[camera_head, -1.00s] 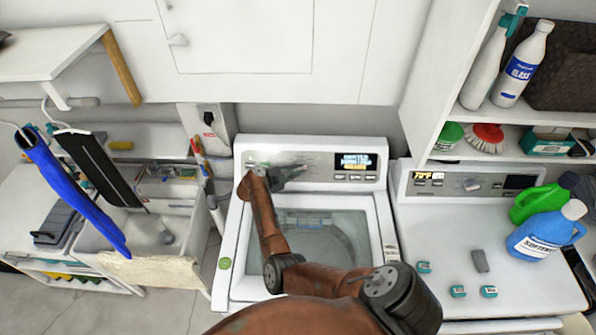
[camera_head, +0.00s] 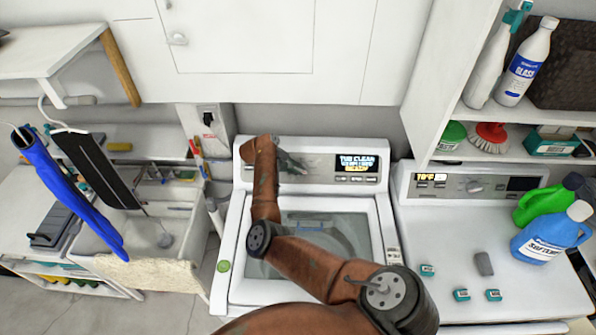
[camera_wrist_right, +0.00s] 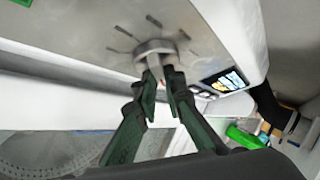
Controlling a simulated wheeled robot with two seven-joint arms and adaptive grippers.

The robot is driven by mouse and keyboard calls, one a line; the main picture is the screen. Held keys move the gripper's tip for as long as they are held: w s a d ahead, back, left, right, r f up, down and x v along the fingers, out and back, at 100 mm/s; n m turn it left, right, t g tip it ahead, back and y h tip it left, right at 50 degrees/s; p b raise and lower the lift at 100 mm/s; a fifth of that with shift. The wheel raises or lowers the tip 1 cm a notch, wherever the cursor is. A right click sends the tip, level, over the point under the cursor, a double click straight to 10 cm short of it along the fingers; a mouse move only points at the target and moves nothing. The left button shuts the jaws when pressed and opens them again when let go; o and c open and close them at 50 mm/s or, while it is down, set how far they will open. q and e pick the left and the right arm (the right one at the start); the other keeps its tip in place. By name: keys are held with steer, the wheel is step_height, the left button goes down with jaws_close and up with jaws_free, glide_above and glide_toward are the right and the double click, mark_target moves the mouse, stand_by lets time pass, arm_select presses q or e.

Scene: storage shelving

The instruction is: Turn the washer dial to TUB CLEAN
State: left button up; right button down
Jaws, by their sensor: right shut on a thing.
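The white washer (camera_head: 233,262) stands in the middle of the head view, with a glass-topped tub lid below its control panel. Its display (camera_head: 356,163) shows TUB CLEAN on the top line. My right gripper (camera_head: 300,164) is at the left part of the panel and hides the dial there. In the right wrist view, the round grey dial (camera_wrist_right: 155,46) shows on the panel, and my right gripper (camera_wrist_right: 160,72) is shut on its protruding grip. The display also shows in that view (camera_wrist_right: 226,82). My left gripper is not in view.
A second machine (camera_head: 440,235) to the right holds a green jug (camera_head: 540,204), a blue softener jug (camera_head: 548,238) and several small boxes. A sink (camera_head: 165,250) is on the left. A white cabinet (camera_head: 245,40) hangs above the panel.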

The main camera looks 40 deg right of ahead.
steer(key=shift+s+f, duration=0.2)
stand_by(0.4)
steer(key=c, duration=2.3)
jaws_free()
steer(key=shift+w, duration=0.1)
steer(key=shift+r, duration=0.1)
steer(key=v, duration=1.2)
steer(key=shift+d, duration=0.15)
steer(key=shift+d, duration=0.1)
